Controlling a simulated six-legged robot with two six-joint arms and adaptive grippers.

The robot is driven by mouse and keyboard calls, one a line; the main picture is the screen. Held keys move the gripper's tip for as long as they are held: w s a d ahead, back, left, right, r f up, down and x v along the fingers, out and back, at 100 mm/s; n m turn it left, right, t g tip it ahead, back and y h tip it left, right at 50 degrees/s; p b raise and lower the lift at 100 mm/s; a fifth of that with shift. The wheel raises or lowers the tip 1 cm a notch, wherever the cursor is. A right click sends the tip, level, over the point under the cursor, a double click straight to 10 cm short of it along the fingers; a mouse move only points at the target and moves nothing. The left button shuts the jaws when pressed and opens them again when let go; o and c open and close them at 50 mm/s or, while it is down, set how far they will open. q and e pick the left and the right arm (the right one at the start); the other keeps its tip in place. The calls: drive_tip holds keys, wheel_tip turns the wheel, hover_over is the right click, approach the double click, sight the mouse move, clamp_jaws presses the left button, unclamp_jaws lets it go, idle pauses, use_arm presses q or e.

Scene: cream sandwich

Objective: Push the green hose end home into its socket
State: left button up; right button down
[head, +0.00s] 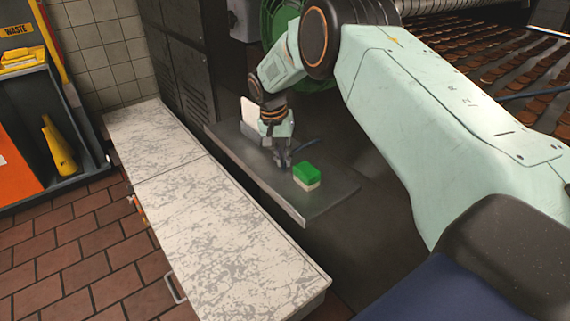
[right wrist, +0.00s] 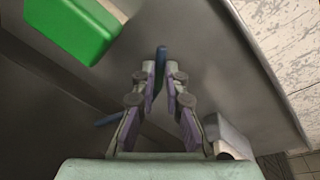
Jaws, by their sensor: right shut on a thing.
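My right gripper (head: 283,164) is low over a dark metal shelf, pointing down. In the right wrist view its fingers (right wrist: 161,80) come together at the tips around a thin dark blue hose-like piece (right wrist: 162,56). A stretch of blue line also shows left of the fingers (right wrist: 108,120) and behind the gripper in the head view (head: 308,143). I see no green hose end and no socket that I can make out. A green block with a cream underside (head: 306,177) lies on the shelf just right of the gripper, apart from it. My left gripper is out of view.
The dark shelf (head: 325,203) has bare room near its front edge. A pale, worn counter (head: 225,225) runs along its left. A white upright panel (head: 249,112) stands behind the gripper. A large green ring-shaped part (head: 278,18) and a belt of brown biscuits (head: 520,75) are farther back.

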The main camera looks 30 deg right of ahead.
drive_tip(key=shift+a, duration=0.1)
drive_tip(key=shift+r, duration=0.25)
wheel_tip(320, 180, up, 7)
drive_tip(key=p, duration=0.2)
drive_tip(key=s+a+p, duration=0.1)
drive_tip(key=a+p, duration=0.1)
drive_tip(key=a, duration=1.7)
drive_tip(key=shift+s+a+f, duration=0.3)
drive_tip(key=shift+a, duration=0.1)
drive_tip(key=c, duration=2.1)
unclamp_jaws()
drive_tip(key=o, duration=1.7)
